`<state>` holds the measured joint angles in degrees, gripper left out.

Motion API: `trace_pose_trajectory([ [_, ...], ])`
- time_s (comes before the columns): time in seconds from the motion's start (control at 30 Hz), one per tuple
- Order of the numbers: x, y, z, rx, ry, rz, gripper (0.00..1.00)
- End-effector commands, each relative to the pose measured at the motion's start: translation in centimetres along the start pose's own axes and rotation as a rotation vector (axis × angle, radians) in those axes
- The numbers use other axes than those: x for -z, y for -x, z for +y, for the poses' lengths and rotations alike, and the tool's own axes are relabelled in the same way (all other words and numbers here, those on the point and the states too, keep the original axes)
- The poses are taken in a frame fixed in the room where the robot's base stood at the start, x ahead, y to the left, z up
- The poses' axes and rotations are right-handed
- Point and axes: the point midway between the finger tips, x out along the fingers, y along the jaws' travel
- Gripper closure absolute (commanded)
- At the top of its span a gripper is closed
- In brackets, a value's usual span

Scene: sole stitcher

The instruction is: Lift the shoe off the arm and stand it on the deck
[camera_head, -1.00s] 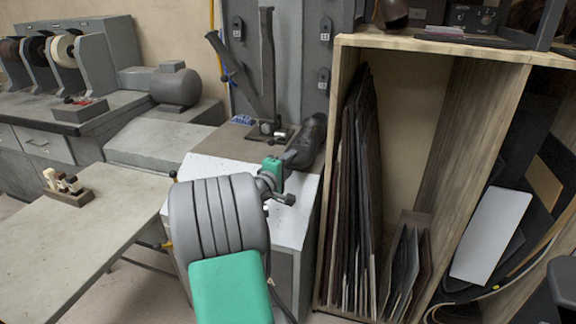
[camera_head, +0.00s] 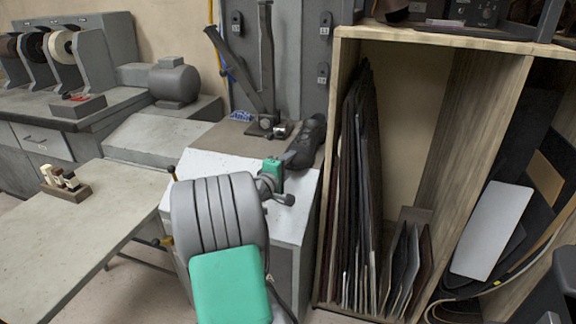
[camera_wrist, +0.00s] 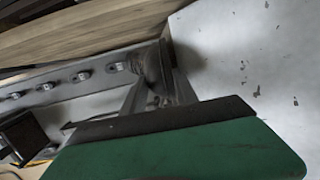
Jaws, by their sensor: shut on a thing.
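The dark shoe (camera_head: 309,138) shows in the head view at the far right edge of the machine's top, tilted with its upper end up and to the right. My gripper (camera_head: 291,159) is shut at the shoe's lower end; the fingers are small and partly hidden there. In the wrist view a dark ribbed part, probably the shoe (camera_wrist: 153,66), sits between the fingers. The stitcher's dark upright arm (camera_head: 266,65) stands left of the shoe, apart from it in the picture. The deck, a pale speckled top (camera_head: 208,168), lies below and left of the shoe.
A wooden shelf unit (camera_head: 434,42) with dark upright sheets stands close on the right. A slanted dark lever (camera_head: 232,68) rises behind the deck. A bench (camera_head: 100,215) with a small block of tools (camera_head: 66,188) is at left. The deck's left part is clear.

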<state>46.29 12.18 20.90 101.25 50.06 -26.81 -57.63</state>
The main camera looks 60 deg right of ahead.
Motion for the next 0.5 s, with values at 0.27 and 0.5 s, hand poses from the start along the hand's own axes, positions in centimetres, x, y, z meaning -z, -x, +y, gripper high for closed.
trace_pose_trajectory([
  [0.27,0.02,-0.02,0.2,-0.005,-0.002,0.0,1.0],
  [0.5,0.01,-0.07,-0.22,-0.005,-0.002,0.0,1.0],
])
